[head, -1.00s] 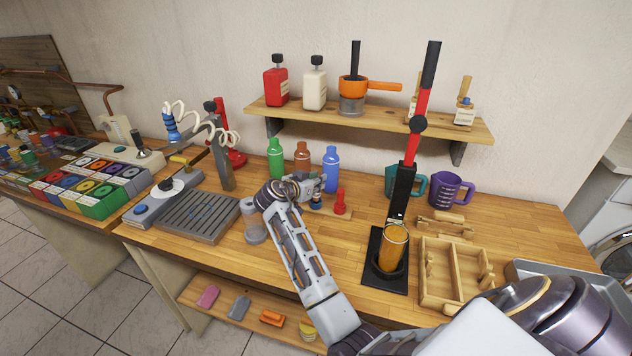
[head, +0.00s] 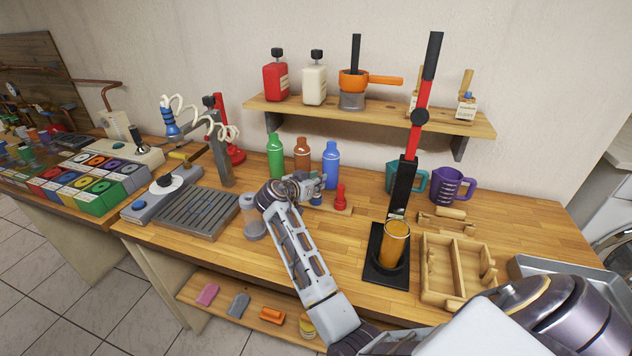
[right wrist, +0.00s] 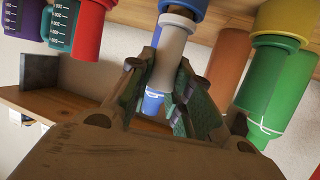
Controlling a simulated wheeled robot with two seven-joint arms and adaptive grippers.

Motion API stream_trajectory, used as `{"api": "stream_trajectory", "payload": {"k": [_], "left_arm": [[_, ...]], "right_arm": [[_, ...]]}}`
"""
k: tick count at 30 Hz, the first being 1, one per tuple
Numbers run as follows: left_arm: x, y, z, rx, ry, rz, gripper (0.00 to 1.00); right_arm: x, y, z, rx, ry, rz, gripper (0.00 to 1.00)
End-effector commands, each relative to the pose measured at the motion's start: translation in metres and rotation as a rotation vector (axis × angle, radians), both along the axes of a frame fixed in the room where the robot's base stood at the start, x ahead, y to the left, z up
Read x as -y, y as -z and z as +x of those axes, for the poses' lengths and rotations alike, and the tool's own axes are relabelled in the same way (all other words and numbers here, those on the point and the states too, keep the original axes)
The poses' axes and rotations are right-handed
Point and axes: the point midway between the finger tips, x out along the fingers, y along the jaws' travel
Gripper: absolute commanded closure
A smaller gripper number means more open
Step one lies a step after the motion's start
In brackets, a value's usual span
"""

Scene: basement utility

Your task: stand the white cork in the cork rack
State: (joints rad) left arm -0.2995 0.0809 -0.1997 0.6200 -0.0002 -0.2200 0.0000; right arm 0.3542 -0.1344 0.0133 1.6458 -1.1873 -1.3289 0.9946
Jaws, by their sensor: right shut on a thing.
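My right gripper (head: 318,184) is over the back middle of the bench, in front of the blue bottle (head: 330,163). In the right wrist view its fingers (right wrist: 165,95) are shut on the white cork (right wrist: 172,50), a pale cylinder with a wider end. In the head view the gripper hides the cork. The cork rack (head: 335,208) is a small wooden board below and beside the gripper, partly hidden by it. A red cork (head: 340,197) stands on its right, and a blue piece (head: 316,199) shows just under the gripper. I cannot tell whether the white cork touches the rack. My left gripper is not in view.
Green (head: 275,157) and brown (head: 302,155) bottles stand close behind the gripper. A black-and-red press (head: 405,185) stands to the right, beside a wooden divided box (head: 455,265).

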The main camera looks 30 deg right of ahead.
Motion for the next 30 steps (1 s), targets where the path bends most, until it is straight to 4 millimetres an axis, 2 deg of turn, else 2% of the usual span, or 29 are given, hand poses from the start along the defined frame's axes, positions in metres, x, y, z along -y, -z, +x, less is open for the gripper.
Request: {"api": "stream_trajectory", "payload": {"k": [14,15,21,30], "left_arm": [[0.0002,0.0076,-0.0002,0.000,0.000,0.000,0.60],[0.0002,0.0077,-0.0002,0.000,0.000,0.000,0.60],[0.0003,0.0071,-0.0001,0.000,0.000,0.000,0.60],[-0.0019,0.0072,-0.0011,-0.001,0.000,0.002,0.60]], "right_arm": [[-0.0001,0.0096,-0.0001,0.000,0.000,0.001,0.98],[0.0000,0.0098,-0.0001,0.000,0.000,0.001,0.78],[-0.0001,0.0094,-0.0002,-0.001,0.000,0.001,0.54],[0.0000,0.0085,0.0000,0.000,0.000,0.000,0.54]]}}
